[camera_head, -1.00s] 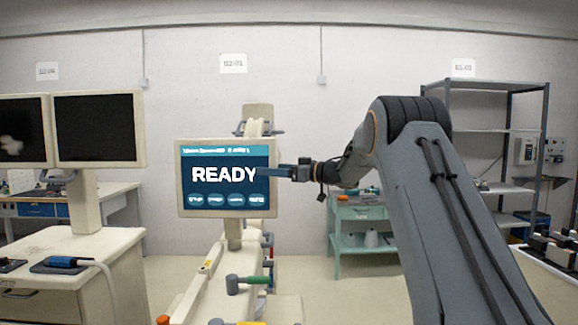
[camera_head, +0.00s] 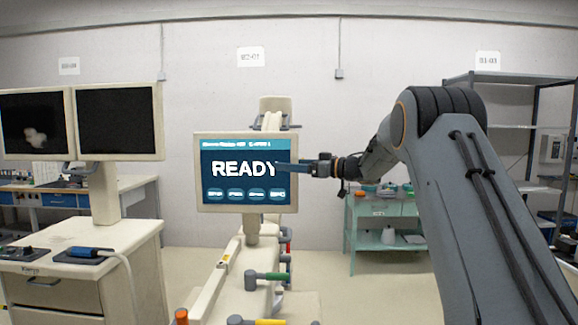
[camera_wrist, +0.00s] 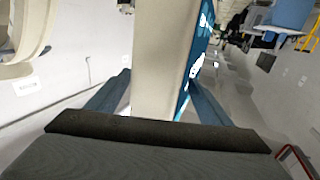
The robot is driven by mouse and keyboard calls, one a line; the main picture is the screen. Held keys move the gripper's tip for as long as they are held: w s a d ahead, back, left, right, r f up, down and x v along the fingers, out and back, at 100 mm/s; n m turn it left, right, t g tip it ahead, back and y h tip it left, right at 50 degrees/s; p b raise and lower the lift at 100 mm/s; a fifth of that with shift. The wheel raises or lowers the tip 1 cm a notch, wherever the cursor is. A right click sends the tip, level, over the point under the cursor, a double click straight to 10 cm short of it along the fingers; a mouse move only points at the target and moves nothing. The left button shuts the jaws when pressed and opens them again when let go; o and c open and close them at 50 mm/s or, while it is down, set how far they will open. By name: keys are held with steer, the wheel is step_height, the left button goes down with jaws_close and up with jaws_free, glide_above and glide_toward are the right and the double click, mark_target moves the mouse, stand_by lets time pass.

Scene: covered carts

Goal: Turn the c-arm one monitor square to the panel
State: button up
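The c-arm one monitor (camera_head: 246,137) has a cream frame and a blue screen reading READY. It stands upright on a post above a cream cart and faces my head camera almost squarely. My gripper (camera_head: 290,168) is at its right edge, with one finger in front of the screen; the other finger is hidden behind the frame. In the wrist view, the monitor's edge (camera_wrist: 160,70) lies between the two dark blue fingers of my gripper (camera_wrist: 160,85). Both fingertips appear to touch its sides. No panel can be identified for certain.
A second cart (camera_head: 85,270) with two dark monitors (camera_head: 116,120) stands at the left. A green-handled lever (camera_head: 268,276) is on the cart below the monitor. A green trolley (camera_head: 385,230) and a grey shelf (camera_head: 520,78) stand at the right. Bare floor lies between.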

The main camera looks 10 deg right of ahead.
steer(key=shift+d, duration=0.1)
steer(key=b+v, duration=0.3)
steer(key=v, duration=0.4)
steer(key=shift+s+d, duration=0.25)
